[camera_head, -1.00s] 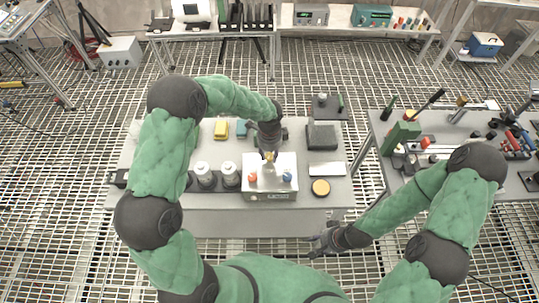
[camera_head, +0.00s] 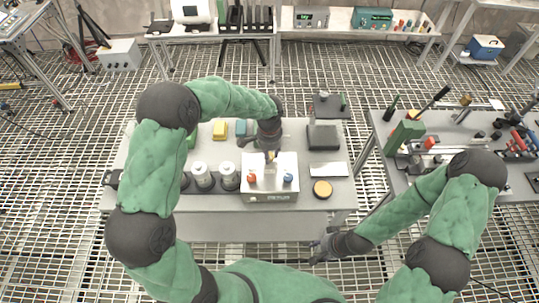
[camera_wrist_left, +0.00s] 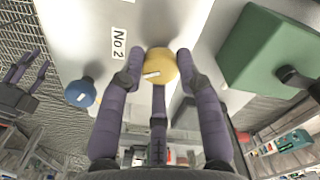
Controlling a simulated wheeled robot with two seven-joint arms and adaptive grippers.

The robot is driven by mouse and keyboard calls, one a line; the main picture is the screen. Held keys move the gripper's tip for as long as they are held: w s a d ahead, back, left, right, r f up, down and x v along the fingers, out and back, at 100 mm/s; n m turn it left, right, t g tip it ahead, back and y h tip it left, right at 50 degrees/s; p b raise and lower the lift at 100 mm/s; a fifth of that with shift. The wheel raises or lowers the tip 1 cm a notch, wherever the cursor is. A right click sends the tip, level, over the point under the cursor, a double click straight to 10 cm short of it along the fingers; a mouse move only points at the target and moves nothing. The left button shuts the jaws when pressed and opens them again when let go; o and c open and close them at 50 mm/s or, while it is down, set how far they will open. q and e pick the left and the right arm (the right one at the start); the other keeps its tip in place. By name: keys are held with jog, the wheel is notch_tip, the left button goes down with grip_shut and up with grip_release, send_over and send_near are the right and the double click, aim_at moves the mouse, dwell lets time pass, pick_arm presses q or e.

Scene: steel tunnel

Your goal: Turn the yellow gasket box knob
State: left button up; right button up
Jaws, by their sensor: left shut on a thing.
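The gasket box is a pale box (camera_head: 257,193) on the middle table, with a red knob (camera_head: 252,177) and a blue knob (camera_head: 288,178) near its front edge. The yellow knob (camera_wrist_left: 159,66) is on the box's light face in the left wrist view, near a "No 2" label, with a small white mark on it. My left gripper (camera_head: 270,157) reaches down over the back of the box. In the left wrist view its fingers (camera_wrist_left: 158,72) are closed on both sides of the yellow knob. My right gripper (camera_head: 318,250) is empty with its fingers apart, in front of the table.
Two white-topped cylinders (camera_head: 215,176) stand left of the box. A yellow-topped round piece (camera_head: 322,188) and a white plate (camera_head: 325,169) lie to its right. A dark block (camera_head: 323,137) stands behind them. A tool table (camera_head: 385,125) is at right.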

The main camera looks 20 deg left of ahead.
aim_at(270, 155)
pick_arm(q)
jog(key=n+b, duration=0.2)
jog(key=n, duration=0.4)
jog(key=n+b, duration=0.1)
jog(key=n, duration=0.4)
jog(key=shift+n, duration=0.4)
dwell(0.3)
jog(key=o, duration=1.1)
jog(key=shift+o, duration=0.2)
jog(key=shift+r, duration=0.1)
notch_tip(270, 155, up, 12)
